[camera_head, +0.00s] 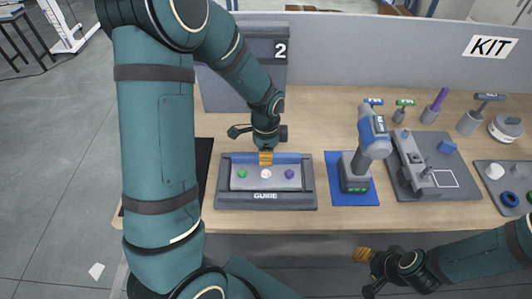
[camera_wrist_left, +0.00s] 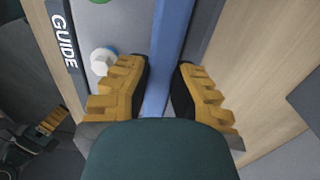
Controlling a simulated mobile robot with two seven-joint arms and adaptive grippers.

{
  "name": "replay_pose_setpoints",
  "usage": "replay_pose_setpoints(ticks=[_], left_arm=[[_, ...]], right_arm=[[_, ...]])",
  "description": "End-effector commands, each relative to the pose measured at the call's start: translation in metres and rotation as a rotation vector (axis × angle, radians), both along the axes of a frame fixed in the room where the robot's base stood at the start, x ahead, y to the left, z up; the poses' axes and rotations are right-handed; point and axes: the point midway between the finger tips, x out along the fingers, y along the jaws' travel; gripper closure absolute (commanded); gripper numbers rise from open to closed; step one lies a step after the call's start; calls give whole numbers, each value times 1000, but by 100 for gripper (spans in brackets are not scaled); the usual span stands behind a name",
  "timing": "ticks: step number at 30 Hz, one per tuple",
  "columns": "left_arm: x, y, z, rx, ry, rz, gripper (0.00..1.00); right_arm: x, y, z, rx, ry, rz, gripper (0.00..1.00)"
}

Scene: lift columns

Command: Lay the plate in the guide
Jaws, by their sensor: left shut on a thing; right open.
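The guide (camera_head: 266,208) is a dark grey tray labelled GUIDE, with a pale floor bearing green, white and purple knobs. A blue strip (camera_head: 240,159), which looks like the plate seen nearly edge-on, runs along the guide's back side. My left gripper (camera_head: 265,158) points down at the middle of this strip. In the left wrist view the blue plate (camera_wrist_left: 160,70) passes between the fingers of the left gripper (camera_wrist_left: 163,88), which is shut on it. Whether the plate's lower edge touches the guide cannot be told. My right gripper (camera_head: 362,254) is open and empty, in front of the table.
Right of the guide, a blue-and-grey device (camera_head: 372,138) stands on a blue mat (camera_head: 340,198). Further right are a grey fixture board (camera_head: 465,188), several upright tools and a tray (camera_head: 485,168) with small parts. A grey partition marked KIT (camera_head: 400,65) closes the back.

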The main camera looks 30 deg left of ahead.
Motion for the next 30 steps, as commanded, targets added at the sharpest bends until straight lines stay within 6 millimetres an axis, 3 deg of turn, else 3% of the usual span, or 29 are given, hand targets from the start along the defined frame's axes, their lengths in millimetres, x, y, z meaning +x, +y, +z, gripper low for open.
replay_pose_setpoints(ticks=[30], left_arm=[[0,0,-8,0,-1,0,100]], right_arm=[[0,0,-6,0,0,0,53]])
